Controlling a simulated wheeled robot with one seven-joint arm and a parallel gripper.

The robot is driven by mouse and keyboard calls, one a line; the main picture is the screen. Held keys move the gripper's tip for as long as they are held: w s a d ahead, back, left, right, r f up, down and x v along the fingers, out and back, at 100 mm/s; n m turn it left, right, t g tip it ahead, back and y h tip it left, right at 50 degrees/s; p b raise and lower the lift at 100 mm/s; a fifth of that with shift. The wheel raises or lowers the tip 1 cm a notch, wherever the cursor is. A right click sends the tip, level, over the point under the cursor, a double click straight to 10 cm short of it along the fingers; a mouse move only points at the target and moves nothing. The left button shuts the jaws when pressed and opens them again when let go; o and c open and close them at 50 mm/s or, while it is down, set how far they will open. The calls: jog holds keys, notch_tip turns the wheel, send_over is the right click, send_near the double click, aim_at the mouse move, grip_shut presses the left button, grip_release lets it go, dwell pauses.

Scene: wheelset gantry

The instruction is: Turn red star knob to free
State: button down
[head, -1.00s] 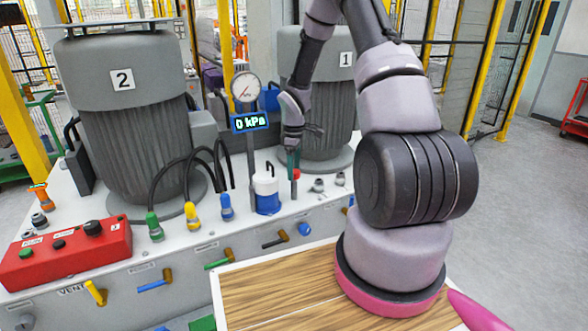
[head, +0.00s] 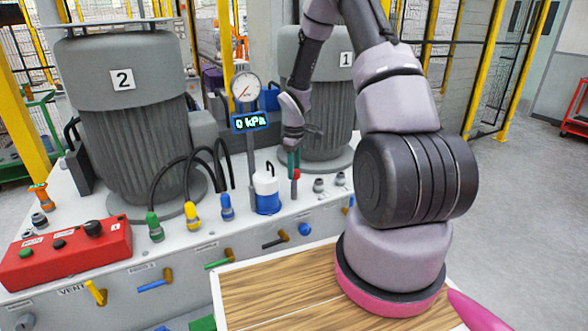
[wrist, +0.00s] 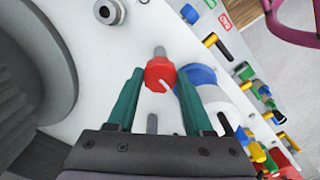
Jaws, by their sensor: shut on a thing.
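The red star knob (wrist: 160,74) sits on a short grey stem above the white bench top, with a white line on its face. In the head view the knob (head: 296,174) stands right of the blue-and-white canister, at the tip of my gripper. My gripper (wrist: 160,78) has green fingers on either side of the knob and is shut on it. In the head view my gripper (head: 294,165) reaches down from above, and its fingers partly hide the knob and its post.
The blue-and-white canister (head: 267,192) stands close beside the knob. Motor 1 (head: 325,110) is behind it and motor 2 (head: 125,125) is at left. A gauge (head: 246,87) above a display reading 0 kPa stands nearby. Grey fittings (head: 319,185) are at right.

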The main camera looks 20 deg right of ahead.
jog(key=m, duration=1.2)
jog(key=shift+m, duration=2.2)
jog(key=shift+c, duration=1.5)
grip_release()
